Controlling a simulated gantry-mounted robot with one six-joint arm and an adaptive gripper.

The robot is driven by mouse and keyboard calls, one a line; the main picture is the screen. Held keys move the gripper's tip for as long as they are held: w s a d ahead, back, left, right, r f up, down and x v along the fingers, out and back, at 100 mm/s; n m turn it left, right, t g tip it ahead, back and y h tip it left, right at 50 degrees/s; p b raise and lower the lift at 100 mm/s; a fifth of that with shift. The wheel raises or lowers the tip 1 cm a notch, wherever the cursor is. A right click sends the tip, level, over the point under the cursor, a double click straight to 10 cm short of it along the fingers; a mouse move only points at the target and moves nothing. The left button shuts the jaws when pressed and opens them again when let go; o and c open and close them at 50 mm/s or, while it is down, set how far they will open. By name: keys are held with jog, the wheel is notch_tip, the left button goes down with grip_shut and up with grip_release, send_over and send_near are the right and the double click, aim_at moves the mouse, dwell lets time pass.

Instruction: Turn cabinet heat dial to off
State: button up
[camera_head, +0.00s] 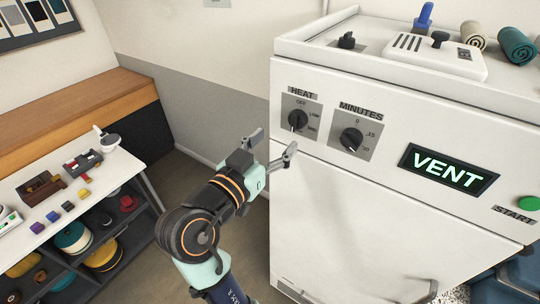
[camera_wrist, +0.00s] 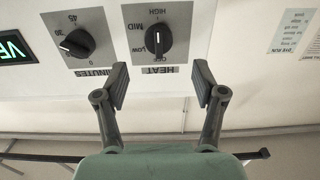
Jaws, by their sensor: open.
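The heat dial (camera_head: 298,120) is a black knob on a grey plate labelled HEAT, at the upper left of the white cabinet's (camera_head: 390,225) front. In the wrist view the heat dial (camera_wrist: 158,40) appears upside down, its grip bar close to vertical, with OFF, LOW, MID and HIGH around it. Its exact setting is hard to tell. My gripper (camera_head: 272,145) is open and empty, in front of and below the dial. In the wrist view its two fingers (camera_wrist: 160,84) spread on either side of the dial's line, apart from it.
The minutes dial (camera_head: 351,139) sits close beside the heat dial. A lit VENT display (camera_head: 447,169) and green START button (camera_head: 529,203) are further right. Rolled cloths (camera_head: 517,46) and a white box lie on top.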

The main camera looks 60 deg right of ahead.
aim_at(293, 124)
jog(key=d, duration=0.2)
jog(key=d+p, duration=0.1)
jog(key=d, duration=0.4)
jog(key=shift+s+r+p, duration=0.25)
jog(key=shift+s+p, duration=0.15)
jog(key=shift+d+f, duration=0.1)
jog(key=shift+d, duration=0.55)
jog(key=shift+c, duration=0.4)
jog(key=c, duration=1.1)
